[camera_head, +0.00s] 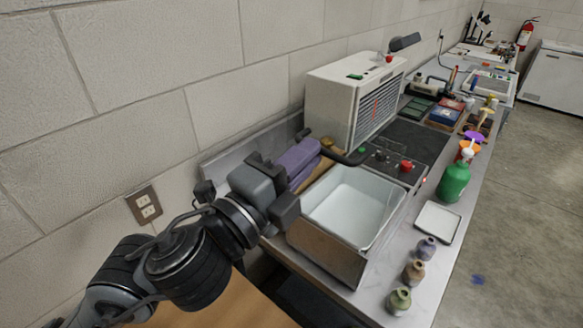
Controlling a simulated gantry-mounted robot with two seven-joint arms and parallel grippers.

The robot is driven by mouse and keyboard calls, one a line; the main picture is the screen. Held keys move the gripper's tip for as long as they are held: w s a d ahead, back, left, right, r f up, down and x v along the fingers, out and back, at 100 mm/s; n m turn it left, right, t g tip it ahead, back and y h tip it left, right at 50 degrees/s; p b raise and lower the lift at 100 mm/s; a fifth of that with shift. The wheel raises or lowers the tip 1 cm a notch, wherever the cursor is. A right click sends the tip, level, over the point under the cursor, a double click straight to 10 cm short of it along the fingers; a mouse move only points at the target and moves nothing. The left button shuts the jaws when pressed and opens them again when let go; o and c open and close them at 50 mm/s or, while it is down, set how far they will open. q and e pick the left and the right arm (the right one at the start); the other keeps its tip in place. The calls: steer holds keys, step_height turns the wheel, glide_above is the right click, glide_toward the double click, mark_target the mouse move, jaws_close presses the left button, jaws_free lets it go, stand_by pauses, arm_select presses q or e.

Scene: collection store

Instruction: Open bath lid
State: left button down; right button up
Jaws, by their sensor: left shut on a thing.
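The bath (325,248) is a metal-sided rectangular tub on the bench, with a pale, smooth inside. Its top looks uncovered, and I cannot make out a separate lid. My left gripper (284,192) is at the bath's left side, by its near left rim. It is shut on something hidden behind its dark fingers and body. A purple block-like thing (298,160) lies just behind the gripper, and a black curved bar (345,157) runs along the bath's far edge. My right gripper is not in view.
A white boxy unit (340,100) stands behind the bath. A control panel with a red knob (405,165) adjoins it. A white tray (437,222), a green bottle (454,182) and small jars (413,271) stand on the right. The wall is close on the left.

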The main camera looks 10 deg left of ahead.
arm_select(q)
steer(key=shift+s, duration=0.15)
steer(key=c, duration=1.2)
jaws_free()
steer(key=shift+p+v, duration=0.65)
steer(key=shift+v, duration=3.1)
